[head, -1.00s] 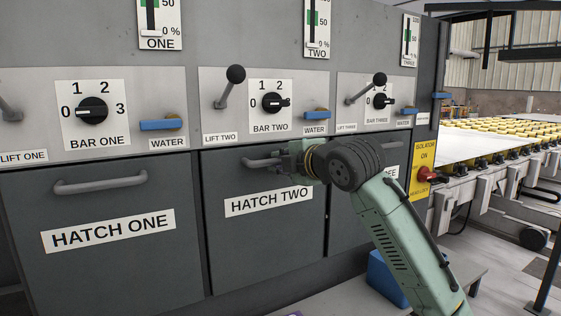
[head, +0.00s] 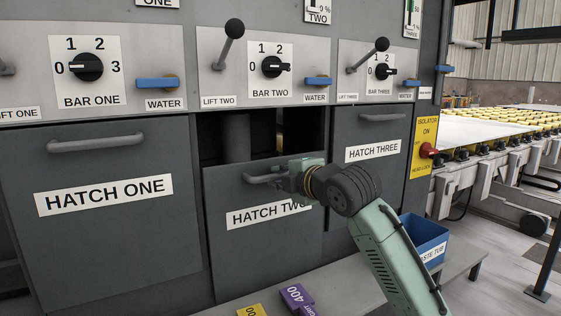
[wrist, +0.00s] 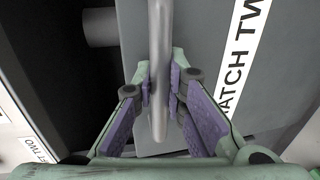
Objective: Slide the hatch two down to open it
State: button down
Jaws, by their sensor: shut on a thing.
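Hatch two (head: 245,235) is a dark grey panel with a white HATCH TWO label, partly covered by my arm. It stands lowered, and a dark opening (head: 262,135) shows above its top edge with a grey cylinder inside. My gripper (head: 285,178) is at the right part of the hatch's grey bar handle (head: 258,179). In the wrist view the purple-padded fingers of my gripper (wrist: 160,92) are shut on the handle (wrist: 159,50), one on each side.
Hatch one (head: 110,225) and hatch three (head: 375,170) are closed on either side. Lift two lever (head: 228,45) and bar two knob (head: 272,67) sit above. Below are a ledge with a yellow block (head: 250,311), a purple block (head: 298,298) and a blue tub (head: 425,240).

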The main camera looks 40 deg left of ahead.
notch_tip(320, 180, down, 7)
jog(key=b, duration=0.2)
jog(key=shift+r+b, duration=0.15)
jog(key=shift+b, duration=0.15)
jog(key=c, duration=1.6)
grip_release()
send_near(273, 199)
jog(key=v, duration=0.6)
